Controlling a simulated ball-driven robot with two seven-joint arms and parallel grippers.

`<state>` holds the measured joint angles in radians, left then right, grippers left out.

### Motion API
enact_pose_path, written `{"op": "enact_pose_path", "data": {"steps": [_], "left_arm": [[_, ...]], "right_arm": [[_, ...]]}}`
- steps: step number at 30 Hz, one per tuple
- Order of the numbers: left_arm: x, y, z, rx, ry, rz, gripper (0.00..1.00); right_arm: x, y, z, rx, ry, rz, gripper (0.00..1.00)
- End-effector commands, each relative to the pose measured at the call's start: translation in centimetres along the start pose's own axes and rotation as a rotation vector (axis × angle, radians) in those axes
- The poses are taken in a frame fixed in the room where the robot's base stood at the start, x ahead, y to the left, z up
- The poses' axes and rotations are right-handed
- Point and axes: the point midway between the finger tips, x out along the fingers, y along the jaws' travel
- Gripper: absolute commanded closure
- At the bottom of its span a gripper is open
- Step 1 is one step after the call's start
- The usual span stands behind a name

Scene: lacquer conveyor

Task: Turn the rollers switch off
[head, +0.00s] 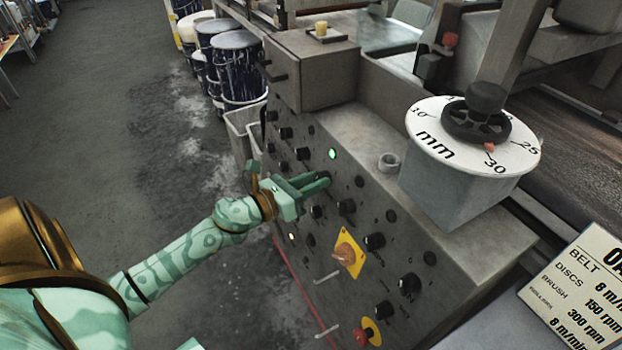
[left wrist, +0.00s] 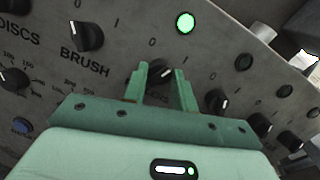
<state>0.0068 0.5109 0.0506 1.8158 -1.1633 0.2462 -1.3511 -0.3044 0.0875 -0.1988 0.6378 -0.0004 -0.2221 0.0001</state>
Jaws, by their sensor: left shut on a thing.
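My left gripper (head: 315,181) reaches the sloping front of the grey control panel (head: 292,233). In the left wrist view my left gripper (left wrist: 160,82) has its two green fingers on either side of a black rotary knob (left wrist: 158,68), shut on it. This knob comes after the BRUSH knob (left wrist: 86,37) in the row. My right gripper is not in view.
Several other black knobs surround the gripper, including one to its right (head: 346,207). A yellow-plated switch (head: 346,254) and a red button (head: 361,336) sit lower. Drums (head: 238,65) stand behind on the floor.

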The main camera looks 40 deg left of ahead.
Motion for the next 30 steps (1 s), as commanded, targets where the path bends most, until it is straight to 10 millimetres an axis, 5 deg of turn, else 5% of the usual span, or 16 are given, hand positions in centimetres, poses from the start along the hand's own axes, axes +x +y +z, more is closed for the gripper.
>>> {"op": "enact_pose_path", "data": {"steps": [8,30], "left_arm": [[0.0,-0.2,0.8,-0.221,0.009,0.042,0.95],[0.0,-0.1,0.7,-0.82,0.046,0.159,0.95]], "right_arm": [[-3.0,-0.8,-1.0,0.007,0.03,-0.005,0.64],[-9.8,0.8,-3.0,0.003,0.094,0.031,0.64]]}}
